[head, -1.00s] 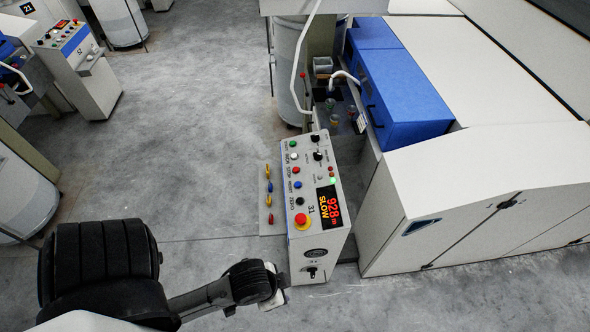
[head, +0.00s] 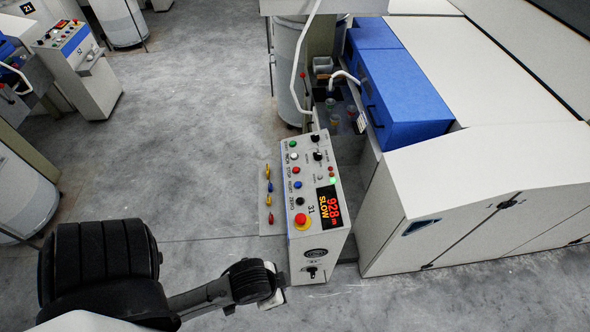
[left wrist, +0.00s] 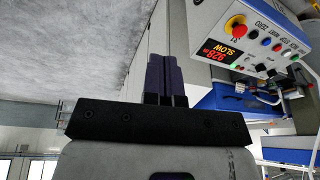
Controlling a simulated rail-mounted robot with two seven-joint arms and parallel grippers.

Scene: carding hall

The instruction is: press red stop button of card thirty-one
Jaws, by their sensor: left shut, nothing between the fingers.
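The control panel of card thirty-one (head: 322,205) is a white sloped box with "31" printed on it and a display reading 928 and SLOW. The small red stop button (head: 296,170) sits in its left column, between a white and a blue button; it also shows in the left wrist view (left wrist: 277,47). A larger red mushroom button on yellow (head: 302,220) is lower in that column. My left gripper (left wrist: 166,82) is shut and empty, its dark fingers apart from the panel. In the head view my left wrist is by the panel's lower left corner, fingers not clearly visible.
The white card machine with a blue cover (head: 405,95) fills the right. Another control box (head: 82,70) stands far left. The grey floor (head: 190,130) between is clear.

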